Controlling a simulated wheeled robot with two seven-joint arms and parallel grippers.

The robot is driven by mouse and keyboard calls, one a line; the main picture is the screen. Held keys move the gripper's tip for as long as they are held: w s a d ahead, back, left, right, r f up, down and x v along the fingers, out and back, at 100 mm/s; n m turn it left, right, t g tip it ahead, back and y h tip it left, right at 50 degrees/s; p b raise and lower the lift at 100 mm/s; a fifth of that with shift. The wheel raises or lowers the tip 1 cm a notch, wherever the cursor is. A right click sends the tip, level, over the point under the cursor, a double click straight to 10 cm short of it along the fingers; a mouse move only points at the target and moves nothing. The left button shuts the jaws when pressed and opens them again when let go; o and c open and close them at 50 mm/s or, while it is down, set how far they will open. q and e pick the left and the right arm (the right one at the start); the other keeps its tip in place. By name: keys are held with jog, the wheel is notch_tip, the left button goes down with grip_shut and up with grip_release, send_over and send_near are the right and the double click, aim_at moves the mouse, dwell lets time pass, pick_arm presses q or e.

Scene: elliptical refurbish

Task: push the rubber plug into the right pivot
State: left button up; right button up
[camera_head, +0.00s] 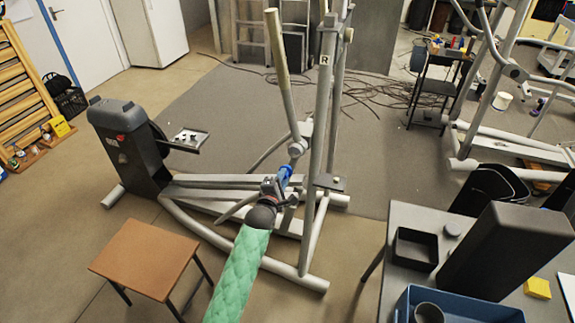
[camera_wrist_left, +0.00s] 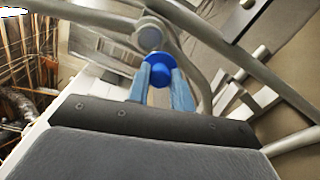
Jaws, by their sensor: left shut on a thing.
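The elliptical trainer (camera_head: 322,130) stands in the middle of the head view, with an "R" label on its near upright. My left arm comes in from the bottom in a green sleeve, and its gripper (camera_head: 286,174) is at the lower end of the handle lever, just below the pivot (camera_head: 297,148). In the left wrist view the light-blue fingers (camera_wrist_left: 160,72) are shut on a blue round plug (camera_wrist_left: 159,76). The pivot (camera_wrist_left: 150,36), a round grey joint, lies just beyond the plug. I cannot tell whether they touch. My right gripper is not in view.
A brown-topped stool (camera_head: 145,257) stands at the front left. A grey table (camera_head: 408,218) at the right carries a black tray (camera_head: 415,249), a dark block and a blue crate (camera_head: 455,305). Cables lie on the floor behind the trainer. The trainer's bars surround the gripper closely.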

aim_at(287, 168)
pick_arm(q)
jog(key=shift+w+d+r+t, duration=0.2)
jog(key=shift+w+r, duration=0.05)
jog(key=shift+r, duration=0.15)
jog(key=shift+w+d+r+t, duration=0.15)
jog(key=shift+w+r+t, duration=0.1)
jog(key=shift+r, duration=0.15)
jog(key=shift+b+x, duration=0.95)
jog(key=shift+x, duration=1.05)
jog(key=shift+w+d, duration=0.1)
jog(key=shift+w, duration=0.1)
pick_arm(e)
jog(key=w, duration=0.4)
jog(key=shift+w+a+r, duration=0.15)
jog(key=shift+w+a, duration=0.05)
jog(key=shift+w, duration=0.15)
pick_arm(q)
jog(key=shift+o, duration=0.7)
grip_shut()
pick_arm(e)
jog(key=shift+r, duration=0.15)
